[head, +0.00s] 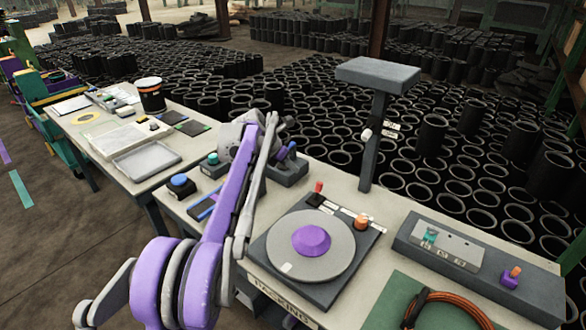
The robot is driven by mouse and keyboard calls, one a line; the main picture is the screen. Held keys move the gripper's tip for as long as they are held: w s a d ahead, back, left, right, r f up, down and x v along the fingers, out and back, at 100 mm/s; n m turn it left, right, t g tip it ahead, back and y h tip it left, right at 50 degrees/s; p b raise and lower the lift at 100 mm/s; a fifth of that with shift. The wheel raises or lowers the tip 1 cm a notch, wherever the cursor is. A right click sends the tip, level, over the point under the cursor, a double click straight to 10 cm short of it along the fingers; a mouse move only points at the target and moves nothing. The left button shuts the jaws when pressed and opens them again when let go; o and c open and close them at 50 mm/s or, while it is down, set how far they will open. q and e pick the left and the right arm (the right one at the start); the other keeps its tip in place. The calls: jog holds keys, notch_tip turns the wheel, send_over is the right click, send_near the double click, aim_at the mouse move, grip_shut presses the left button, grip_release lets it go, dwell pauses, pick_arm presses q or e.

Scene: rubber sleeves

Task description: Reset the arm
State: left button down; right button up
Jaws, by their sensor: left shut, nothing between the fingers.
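My left arm (226,215), purple and grey, rises from the bottom left and reaches over the bench. Its far end, with my left gripper (276,128), is above the back of the bench, near a dark grey device (287,173). The gripper is small and partly hidden by arm links; it is shut and holds nothing. My right gripper is out of view.
A turntable with a purple hub (311,240) lies right of my arm. Behind it stands a grey post with a flat top (378,74). A control box (440,245) and a green mat (415,300) lie further right. Black sleeves (430,135) fill the floor behind.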

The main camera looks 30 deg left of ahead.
pick_arm(q)
jog(key=s+d+f+m+g, duration=0.1)
jog(key=s+d+f+m, duration=0.1)
jog(key=s+d+m, duration=1.4)
jog(key=s+d+f+m+y, duration=0.1)
jog(key=s+d+f+m, duration=0.3)
jog(key=s+m, duration=0.4)
jog(key=s+d+f+m+y+p, duration=0.1)
jog(key=s+d+f+m, duration=0.3)
jog(key=s+m, duration=0.5)
notch_tip(320, 180, down, 3)
jog(key=shift+s+r+g+p, duration=0.1)
jog(key=shift+s+g+p, duration=0.2)
jog(key=shift+s, duration=0.85)
